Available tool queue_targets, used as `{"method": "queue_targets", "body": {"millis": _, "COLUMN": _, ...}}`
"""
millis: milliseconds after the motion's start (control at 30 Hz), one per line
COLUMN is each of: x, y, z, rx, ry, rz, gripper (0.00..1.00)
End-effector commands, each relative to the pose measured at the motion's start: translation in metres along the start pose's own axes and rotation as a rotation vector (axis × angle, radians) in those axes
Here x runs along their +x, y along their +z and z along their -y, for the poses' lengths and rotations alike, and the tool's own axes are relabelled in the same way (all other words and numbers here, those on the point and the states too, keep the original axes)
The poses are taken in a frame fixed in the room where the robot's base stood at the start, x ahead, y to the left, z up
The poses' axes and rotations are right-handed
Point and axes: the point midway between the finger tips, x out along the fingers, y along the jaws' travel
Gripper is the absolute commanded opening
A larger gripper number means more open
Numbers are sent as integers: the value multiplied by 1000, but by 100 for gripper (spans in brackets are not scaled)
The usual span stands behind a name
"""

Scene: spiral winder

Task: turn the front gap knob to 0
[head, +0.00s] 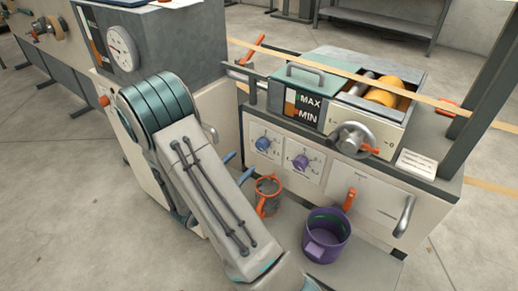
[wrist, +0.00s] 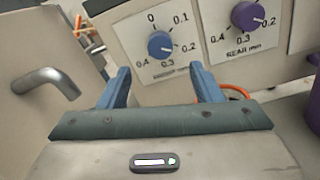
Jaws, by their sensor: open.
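The blue gap knob (wrist: 160,43) sits on a white dial plate in the wrist view, its scale running 0 at top, then 0.1 to 0.4 clockwise. Its pointer seems to face lower right, near 0.2. The label below is hard to read. The knob also shows in the head view (head: 263,144), left of the purple knob. My gripper (wrist: 163,78) is open and empty, its two blue fingers apart, below the blue knob and short of the panel. In the head view, the blue fingertips (head: 238,166) are left of and below the knob.
The purple knob (wrist: 248,15), labelled REAR, is to the right. A grey handle (wrist: 47,84) sticks out at left. An orange wire basket (head: 267,195) and a purple bucket (head: 326,236) stand below the panel. A handwheel (head: 355,140) is up right.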

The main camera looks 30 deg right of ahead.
Motion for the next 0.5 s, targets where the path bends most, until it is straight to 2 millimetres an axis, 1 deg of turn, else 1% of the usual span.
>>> {"method": "queue_targets", "body": {"millis": 33, "x": 12, "y": -1, "z": 1, "rx": 2, "ry": -6, "rz": 2, "gripper": 59}}
{"method": "queue_targets", "body": {"millis": 100, "x": 28, "y": -1, "z": 2, "rx": 2, "ry": -6, "rz": 2, "gripper": 59}}
{"method": "queue_targets", "body": {"millis": 300, "x": 69, "y": -1, "z": 1, "rx": 3, "ry": -4, "rz": 2, "gripper": 59}}
{"method": "queue_targets", "body": {"millis": 400, "x": 85, "y": -1, "z": 1, "rx": 2, "ry": -3, "rz": 0, "gripper": 59}}
{"method": "queue_targets", "body": {"millis": 500, "x": 96, "y": -1, "z": 0, "rx": 2, "ry": -2, "rz": 0, "gripper": 59}}
